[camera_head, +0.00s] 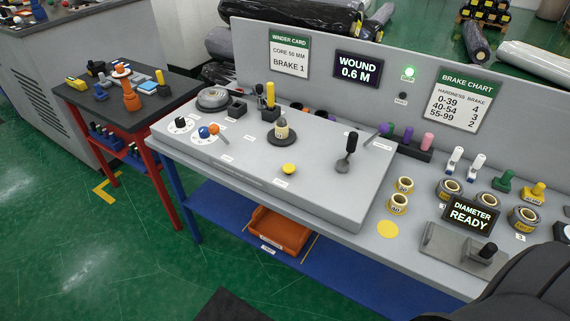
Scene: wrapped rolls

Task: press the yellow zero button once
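The yellow zero button (289,168) is a small round dome near the front edge of the grey sloped console (240,165), with a small white label below it. Nothing touches or covers it. To its upper left stands a round dark base with a grey-topped post (281,130). To its right is a black-knobbed lever (347,152). Neither of my grippers shows in the head view. A dark rounded shape at the bottom right corner may be part of my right arm.
The wound display (357,67) reads 0.6 M, and a green lamp (409,72) is lit. Right of the console are tape rolls (398,204), a yellow disc (387,229) and a diameter display (471,214) reading READY. An orange bin (281,229) sits on the blue lower shelf.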

